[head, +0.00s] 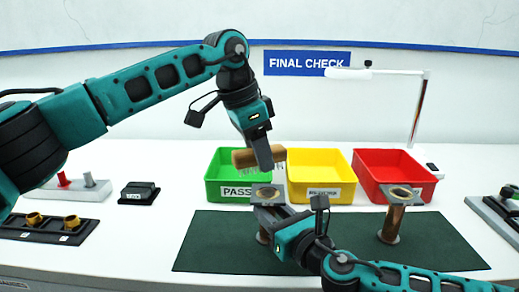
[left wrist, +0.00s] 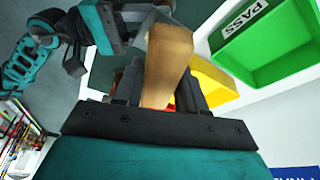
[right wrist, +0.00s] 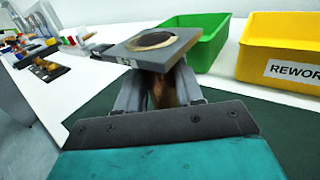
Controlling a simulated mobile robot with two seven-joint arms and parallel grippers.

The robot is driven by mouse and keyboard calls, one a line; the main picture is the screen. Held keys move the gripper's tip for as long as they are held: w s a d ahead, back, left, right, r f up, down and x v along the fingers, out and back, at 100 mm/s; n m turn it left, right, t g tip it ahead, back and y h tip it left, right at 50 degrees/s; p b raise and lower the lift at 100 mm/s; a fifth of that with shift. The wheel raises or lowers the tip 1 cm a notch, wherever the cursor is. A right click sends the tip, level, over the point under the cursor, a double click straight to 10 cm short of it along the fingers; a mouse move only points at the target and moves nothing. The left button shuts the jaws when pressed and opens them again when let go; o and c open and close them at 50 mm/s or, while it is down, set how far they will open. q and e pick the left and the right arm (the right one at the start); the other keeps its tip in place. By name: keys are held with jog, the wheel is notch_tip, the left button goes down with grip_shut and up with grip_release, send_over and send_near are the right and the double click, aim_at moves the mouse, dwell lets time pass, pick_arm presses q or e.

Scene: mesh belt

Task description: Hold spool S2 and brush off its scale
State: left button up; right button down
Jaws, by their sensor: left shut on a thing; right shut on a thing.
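My left gripper (head: 264,158) is shut on a wooden brush block (head: 242,157). It holds the brush above the spool; in the left wrist view the wooden block (left wrist: 166,62) sits between the fingers. My right gripper (head: 268,210) is shut on the copper-coloured body of a spool (head: 268,193) with a square grey top flange. The brush appears apart from the flange.
A second spool (head: 394,216) stands on the dark green mat (head: 340,245) at right. Green (head: 226,188), yellow (head: 322,190) and red (head: 400,180) bins stand behind. A lamp (head: 416,110) rises behind the red bin. A black tray with brass pieces (head: 45,230) lies at left.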

aim_at(263, 193)
pick_arm(q)
jog(key=shift+f, duration=2.35)
jog(key=shift+f, duration=0.45)
jog(key=shift+w+d, duration=0.35)
jog(key=shift+d, duration=0.5)
jog(key=shift+w+d, duration=0.35)
jog(key=shift+d, duration=0.5)
jog(key=shift+s+a, duration=0.35)
jog(key=shift+a, duration=0.55)
jog(key=shift+s+a, duration=0.35)
jog(key=shift+a, duration=0.5)
jog(key=shift+w+d, duration=0.35)
jog(key=shift+d, duration=0.55)
jog(key=shift+w+d, duration=0.35)
jog(key=shift+d, duration=0.5)
jog(key=shift+s+a, duration=0.25)
jog(key=shift+a, duration=0.4)
jog(key=shift+s+a, duration=0.25)
jog(key=shift+a, duration=0.4)
